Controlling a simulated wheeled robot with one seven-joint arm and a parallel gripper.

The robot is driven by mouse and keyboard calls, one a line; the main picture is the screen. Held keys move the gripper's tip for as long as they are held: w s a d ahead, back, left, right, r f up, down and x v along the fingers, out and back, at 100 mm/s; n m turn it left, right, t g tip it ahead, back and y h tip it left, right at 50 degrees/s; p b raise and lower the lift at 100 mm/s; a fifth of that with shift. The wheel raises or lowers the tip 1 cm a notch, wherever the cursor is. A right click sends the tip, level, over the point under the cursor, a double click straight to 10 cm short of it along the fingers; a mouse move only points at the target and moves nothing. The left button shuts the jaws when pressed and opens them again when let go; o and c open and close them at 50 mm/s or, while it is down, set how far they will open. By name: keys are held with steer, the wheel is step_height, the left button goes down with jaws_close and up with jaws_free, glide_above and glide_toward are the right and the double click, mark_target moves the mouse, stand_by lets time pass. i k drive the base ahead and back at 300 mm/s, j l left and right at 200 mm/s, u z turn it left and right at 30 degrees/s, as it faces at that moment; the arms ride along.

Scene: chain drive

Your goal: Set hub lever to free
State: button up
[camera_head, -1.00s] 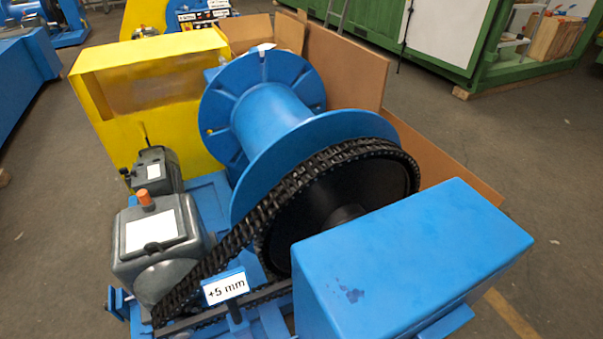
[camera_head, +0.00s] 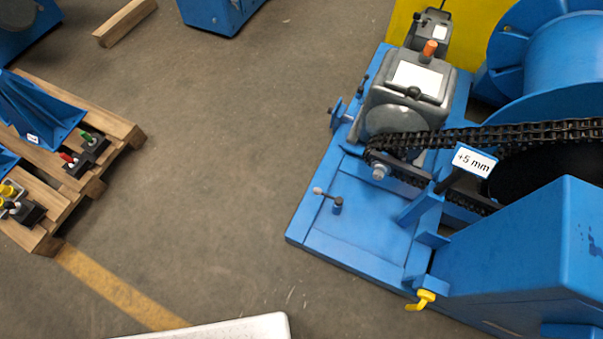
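The blue chain-drive machine (camera_head: 350,237) fills the right side of the head view. A small lever (camera_head: 327,194) with a pale round knob lies on its blue base plate, beside a short dark-blue post (camera_head: 337,204). A yellow handle (camera_head: 421,299) sticks out at the front edge of the base. I cannot tell which of these is the hub lever, and no labels or lever positions are readable. The chain (camera_head: 500,135) runs from the grey gearbox (camera_head: 405,95) to a large black wheel (camera_head: 520,170). My gripper is not in view.
A tag (camera_head: 474,162) reading "+5 mm" stands by the chain. A blue box-shaped cover (camera_head: 530,245) is at the lower right. A wooden pallet (camera_head: 125,130) with blue parts and small colored-handled items is at the left. The floor (camera_head: 220,150) between pallet and machine is clear.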

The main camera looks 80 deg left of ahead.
mark_target(338, 201)
steer(key=k+u, duration=0.15)
steer(key=u, duration=0.3)
steer(key=k+j+u, duration=0.15)
steer(key=u, duration=0.25)
steer(key=k+j+u, duration=0.15)
steer(key=u, duration=0.3)
steer(key=i+l, duration=0.2)
steer(key=i+l+u, duration=0.5)
steer(key=l, duration=0.25)
steer(key=k+j, duration=0.05)
steer(key=k, duration=0.05)
